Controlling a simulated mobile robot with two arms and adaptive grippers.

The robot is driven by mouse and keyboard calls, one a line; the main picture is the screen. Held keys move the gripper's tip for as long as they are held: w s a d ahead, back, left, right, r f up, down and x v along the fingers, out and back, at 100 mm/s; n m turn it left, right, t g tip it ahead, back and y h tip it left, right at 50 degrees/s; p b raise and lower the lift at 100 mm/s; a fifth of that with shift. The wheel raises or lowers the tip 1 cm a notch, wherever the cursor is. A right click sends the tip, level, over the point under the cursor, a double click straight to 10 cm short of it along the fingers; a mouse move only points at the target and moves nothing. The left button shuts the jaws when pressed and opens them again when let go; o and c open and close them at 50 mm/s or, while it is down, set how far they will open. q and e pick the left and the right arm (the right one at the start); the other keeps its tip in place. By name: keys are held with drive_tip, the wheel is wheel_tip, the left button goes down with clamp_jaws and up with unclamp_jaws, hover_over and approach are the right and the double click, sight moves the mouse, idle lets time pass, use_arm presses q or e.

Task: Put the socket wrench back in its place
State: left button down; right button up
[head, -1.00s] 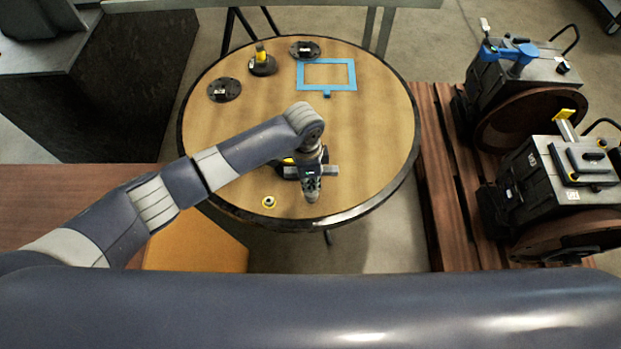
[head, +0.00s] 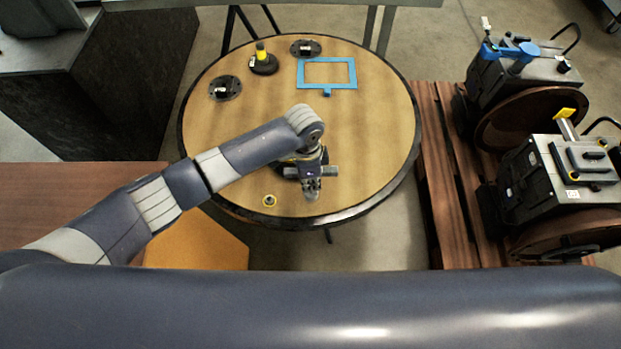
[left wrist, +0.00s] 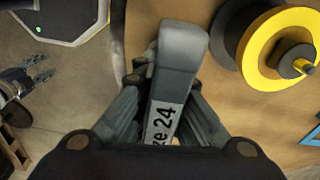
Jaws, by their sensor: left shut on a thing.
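The socket wrench (left wrist: 182,60) is a grey bar with a white label whose visible part reads "ze 24". My left gripper (left wrist: 172,110) is shut on it, with a finger on each side of the labelled part. In the head view the left gripper (head: 312,188) is over the near part of the round table (head: 365,150), and a grey end of the wrench (head: 328,171) sticks out to its right. I cannot tell whether the wrench touches the table. A blue rectangular outline (head: 327,88) with a small tab lies at the table's far side.
Black round bases (head: 224,88) (head: 305,48) stand at the far left, with a yellow-topped one (head: 264,62) between them. A pallet (head: 440,180) with machines stands right. The table's right side is clear.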

use_arm(q)
drive_tip(key=shift+f+b, duration=0.35)
drive_tip(key=shift+f, duration=0.4)
drive_tip(key=c, duration=1.1)
unclamp_jaws()
drive_tip(key=shift+o, duration=0.2)
wheel_tip(320, 180, up, 9)
drive_tip(key=p, duration=0.9)
drive_tip(key=shift+r, duration=0.1)
